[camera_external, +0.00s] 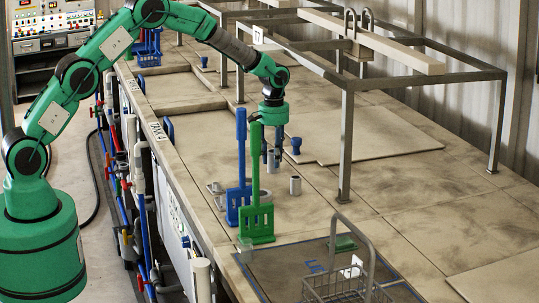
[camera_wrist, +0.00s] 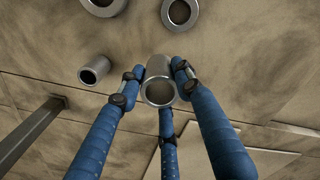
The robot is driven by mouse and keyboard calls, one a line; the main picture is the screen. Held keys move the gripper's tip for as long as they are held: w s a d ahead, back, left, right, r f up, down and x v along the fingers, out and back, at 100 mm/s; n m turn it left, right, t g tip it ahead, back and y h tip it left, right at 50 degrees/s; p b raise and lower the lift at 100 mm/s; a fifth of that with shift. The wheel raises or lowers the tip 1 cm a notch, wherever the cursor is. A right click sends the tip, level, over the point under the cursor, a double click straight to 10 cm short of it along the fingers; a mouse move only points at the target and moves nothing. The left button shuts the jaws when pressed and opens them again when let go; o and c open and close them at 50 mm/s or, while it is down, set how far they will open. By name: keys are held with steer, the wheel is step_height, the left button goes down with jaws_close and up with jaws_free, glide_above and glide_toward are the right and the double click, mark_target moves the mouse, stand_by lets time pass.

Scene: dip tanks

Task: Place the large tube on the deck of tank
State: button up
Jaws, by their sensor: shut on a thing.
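A grey metal tube (camera_wrist: 160,85) with an open round mouth sits between the blue fingers of my gripper (camera_wrist: 156,78) in the wrist view. In the external view my gripper (camera_external: 270,158) points down over the deck (camera_external: 330,210) of the tank, shut on this tube, which is mostly hidden by the fingers. Whether the tube's lower end touches the deck I cannot tell. Another, smaller-looking metal tube (camera_external: 295,185) stands upright on the deck to the right of my gripper; it also shows in the wrist view (camera_wrist: 93,72).
Metal rings (camera_wrist: 180,12) lie on the deck. A green rack with a tall handle (camera_external: 257,222) and a blue one (camera_external: 240,190) stand close in front of my gripper. A blue cup (camera_external: 296,146), a frame leg (camera_external: 346,150) and a wire basket (camera_external: 345,288) are nearby.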

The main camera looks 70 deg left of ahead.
steer(key=shift+w+a+f+p, duration=0.1)
steer(key=shift+w+a+p, duration=0.1)
steer(key=shift+w, duration=0.8)
steer(key=shift+w+a+f+p, duration=0.1)
steer(key=shift+w+a, duration=0.1)
steer(key=shift+w, duration=0.75)
steer(key=shift+f+p, duration=0.45)
steer(key=shift+f, duration=1.3)
steer(key=shift+f, duration=0.15)
steer(key=o, duration=1.3)
steer(key=shift+c, duration=0.2)
